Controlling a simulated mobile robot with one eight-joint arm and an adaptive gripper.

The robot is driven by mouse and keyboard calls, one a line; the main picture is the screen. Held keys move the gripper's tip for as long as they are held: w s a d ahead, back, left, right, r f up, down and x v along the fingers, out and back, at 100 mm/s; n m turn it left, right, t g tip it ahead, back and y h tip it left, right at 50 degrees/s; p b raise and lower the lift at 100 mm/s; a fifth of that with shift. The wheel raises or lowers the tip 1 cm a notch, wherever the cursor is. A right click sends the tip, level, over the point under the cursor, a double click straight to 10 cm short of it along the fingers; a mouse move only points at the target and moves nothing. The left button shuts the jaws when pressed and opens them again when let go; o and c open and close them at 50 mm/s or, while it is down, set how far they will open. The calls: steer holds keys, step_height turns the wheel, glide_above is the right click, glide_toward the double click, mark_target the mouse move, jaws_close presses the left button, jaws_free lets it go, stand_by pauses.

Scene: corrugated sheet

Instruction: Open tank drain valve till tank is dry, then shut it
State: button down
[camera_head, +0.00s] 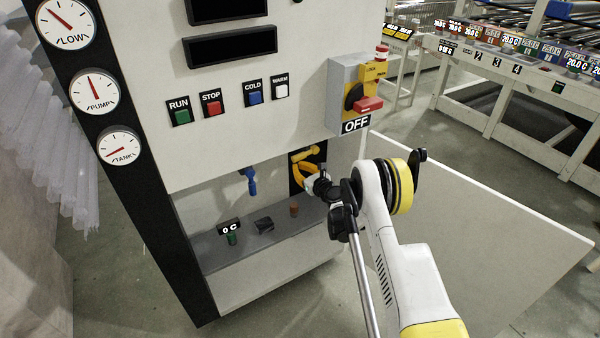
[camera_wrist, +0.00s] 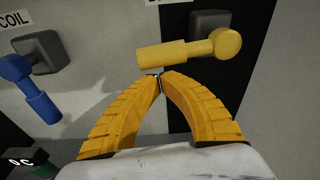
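A yellow valve handle (camera_wrist: 162,57) lies nearly level in the wrist view, its round end at the right; it also shows in the head view (camera_head: 300,154). Its label is cut off at the top edge. My gripper (camera_wrist: 160,80) has its two yellow fingers brought together at the tips, just below the handle, with nothing visible between them. I cannot tell whether the tips touch the handle. In the head view my gripper (camera_head: 305,174) is in the cabinet's lower opening. The tank gauge (camera_head: 118,147) has its needle pointing to the lower left.
A blue valve handle (camera_wrist: 40,100) under a COIL label hangs to the left, pointing down. Red switch (camera_head: 368,104) reads OFF. Buttons (camera_head: 212,108) line the cabinet front. A shelf (camera_head: 265,240) lies below the valves. An open panel (camera_head: 480,230) spreads at the right.

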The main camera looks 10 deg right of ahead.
steer(key=shift+a+r, duration=0.2)
steer(key=shift+r, duration=0.35)
steer(key=shift+a+r, duration=0.15)
steer(key=shift+r, duration=0.35)
steer(key=shift+w, duration=0.1)
